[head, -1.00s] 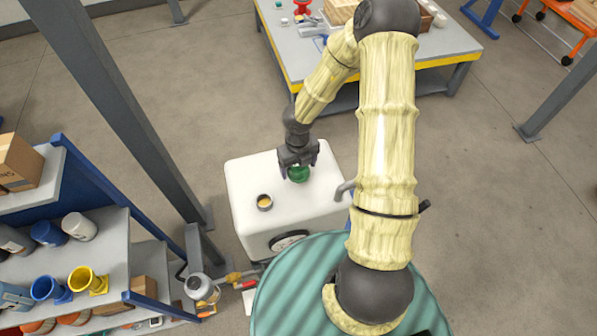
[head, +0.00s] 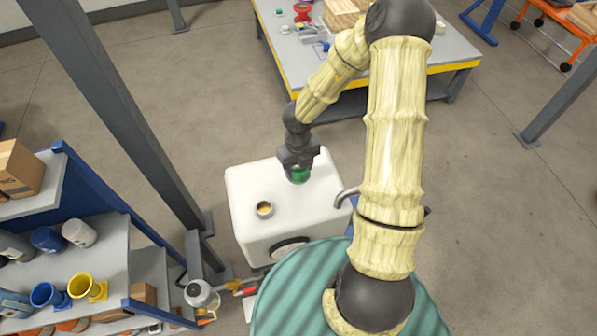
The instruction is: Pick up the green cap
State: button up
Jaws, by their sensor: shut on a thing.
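The green cap (head: 299,175) is between the jaws of my gripper (head: 298,166), over the top of the white tank (head: 318,205). My gripper points down and is shut on the cap. Its upper part is hidden by the gripper. I cannot tell from this view how far the cap is above the tank top. A round opening with a dark rim and yellowish inside (head: 264,209) is on the tank top, to the left of and nearer than the cap.
A curved grey pipe (head: 345,196) is at the tank's right side. A grey post (head: 130,130) and a shelf with cups and jars (head: 110,250) stand on the left. A workbench with a yellow edge (head: 433,72) stands behind. Open floor lies to the right.

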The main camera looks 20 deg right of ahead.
notch_tip(320, 180, up, 7)
jog(key=shift+r, duration=0.1)
dwell(0.7)
jog(key=n, duration=0.1)
jog(key=w+f+n, duration=0.1)
jog(key=n, duration=0.1)
jog(key=shift+a, duration=0.15)
jog(key=n, duration=0.1)
jog(key=w+f+n+b, duration=0.1)
jog(key=n, duration=0.1)
jog(key=shift+w+n, duration=0.1)
jog(key=shift+n, duration=0.2)
jog(key=w+f+n+b, duration=0.2)
jog(key=w+n, duration=0.1)
jog(key=n, duration=0.9)
jog(key=w+f+n+b, duration=0.2)
jog(key=w+n, duration=0.2)
jog(key=n, duration=0.7)
jog(key=shift+w+n+b, duration=0.25)
jog(key=shift+n+b, duration=0.05)
jog(key=shift+n, duration=0.1)
